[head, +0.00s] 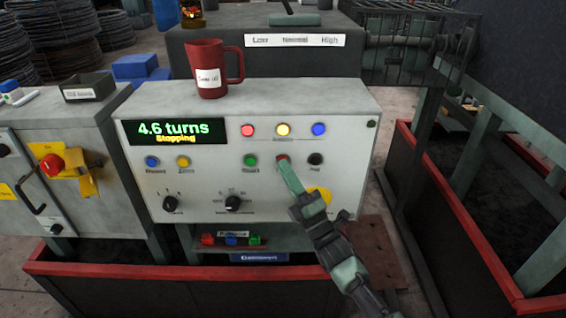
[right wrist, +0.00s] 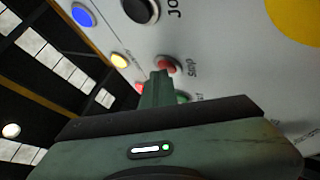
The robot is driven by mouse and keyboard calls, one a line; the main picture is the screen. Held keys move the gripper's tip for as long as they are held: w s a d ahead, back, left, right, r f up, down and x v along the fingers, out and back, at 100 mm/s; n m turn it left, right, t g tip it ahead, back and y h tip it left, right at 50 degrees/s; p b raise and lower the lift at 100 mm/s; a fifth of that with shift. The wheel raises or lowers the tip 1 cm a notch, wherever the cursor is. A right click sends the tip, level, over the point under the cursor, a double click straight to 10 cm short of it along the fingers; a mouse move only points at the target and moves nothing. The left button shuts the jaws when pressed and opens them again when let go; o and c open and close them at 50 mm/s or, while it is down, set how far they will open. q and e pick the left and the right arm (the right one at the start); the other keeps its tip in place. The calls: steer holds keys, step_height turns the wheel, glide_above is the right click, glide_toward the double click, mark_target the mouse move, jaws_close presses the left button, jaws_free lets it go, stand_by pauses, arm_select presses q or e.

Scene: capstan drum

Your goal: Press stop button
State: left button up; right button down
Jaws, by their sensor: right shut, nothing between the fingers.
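The control panel (head: 210,195) is a pale box with a display (head: 177,131) reading "4.6 turns" and "Stopping". The red stop button (head: 282,158) is in the lower button row, between the green start button (head: 250,160) and the black jog button (head: 315,159). My right gripper (head: 286,168) is shut and empty, its fingertips at the stop button and partly covering it. In the right wrist view the fingertips (right wrist: 160,75) overlap the edge of the red button (right wrist: 169,65), labelled stop; they look in contact. My left gripper is not in view.
A red mug (head: 205,72) stands on top of the panel. Red, yellow and blue lamps (head: 283,130) sit above the button row. A grey cabinet with a red knob (head: 51,164) stands at left. A red-edged rail (head: 460,210) runs at right.

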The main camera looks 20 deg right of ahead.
steer(key=shift+s, duration=0.1)
stand_by(0.3)
steer(key=shift+s+a+p, duration=0.25)
steer(key=shift+s+p, duration=0.2)
steer(key=shift+s, duration=0.25)
steer(key=s+p, duration=0.1)
steer(key=s, duration=0.1)
steer(key=s+a+p, duration=0.1)
steer(key=s, duration=0.1)
steer(key=shift+s+a, duration=0.15)
steer(key=shift+s, duration=0.25)
stand_by(0.4)
